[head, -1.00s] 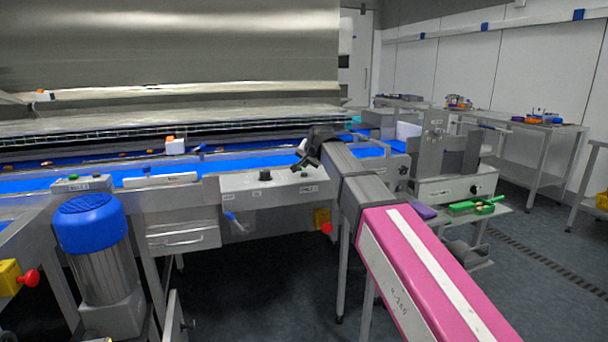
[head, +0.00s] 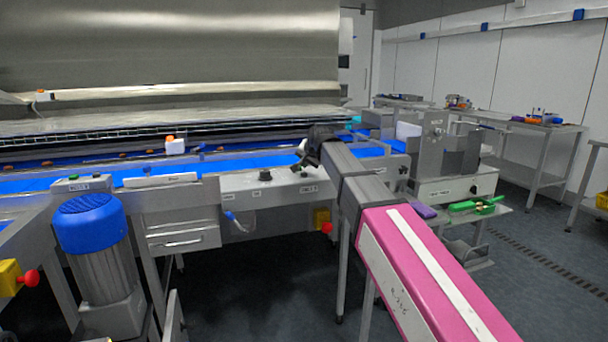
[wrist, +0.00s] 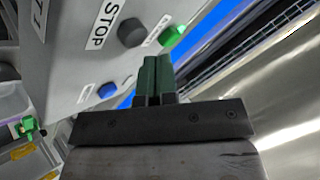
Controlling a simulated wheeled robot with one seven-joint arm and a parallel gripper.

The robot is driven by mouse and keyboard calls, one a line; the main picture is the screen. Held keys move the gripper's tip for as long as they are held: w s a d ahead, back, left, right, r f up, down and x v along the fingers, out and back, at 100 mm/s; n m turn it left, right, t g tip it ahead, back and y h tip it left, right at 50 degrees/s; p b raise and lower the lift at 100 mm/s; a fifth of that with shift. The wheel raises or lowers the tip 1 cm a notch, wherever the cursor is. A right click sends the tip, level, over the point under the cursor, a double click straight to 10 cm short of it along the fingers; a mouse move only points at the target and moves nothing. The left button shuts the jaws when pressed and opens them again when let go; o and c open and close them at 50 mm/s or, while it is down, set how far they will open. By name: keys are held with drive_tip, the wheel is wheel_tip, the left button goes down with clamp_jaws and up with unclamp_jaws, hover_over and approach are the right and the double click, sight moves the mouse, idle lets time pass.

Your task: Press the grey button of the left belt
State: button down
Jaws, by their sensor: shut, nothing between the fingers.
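In the wrist view a round dark grey button (wrist: 131,33) sits on a light grey panel (wrist: 75,65) beside a label reading STOP. A lit green button (wrist: 172,36) is to its right and a blue button (wrist: 107,90) is below left. My gripper (wrist: 155,60) is shut and empty, its dark green fingertips appearing just below and between the grey and green buttons. I cannot tell whether they touch the panel. In the head view my gripper (head: 303,162) is over the right part of the front panel (head: 235,187), which carries a dark knob (head: 265,175).
A blue belt (head: 240,163) runs behind the panel. A second button box (head: 84,184) stands at left by a blue-topped motor (head: 90,223). Red emergency knobs show at the left (head: 30,278) and under the panel (head: 327,227). A bench with a green tool (head: 476,204) is at right.

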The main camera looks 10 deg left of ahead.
sight(306, 173)
drive_tip(key=shift+f, duration=0.15)
drive_tip(key=shift+f, duration=0.25)
drive_tip(key=shift+f, duration=0.45)
idle(0.8)
drive_tip(key=shift+r, duration=0.85)
drive_tip(key=shift+r, duration=0.15)
drive_tip(key=shift+r, duration=2.4)
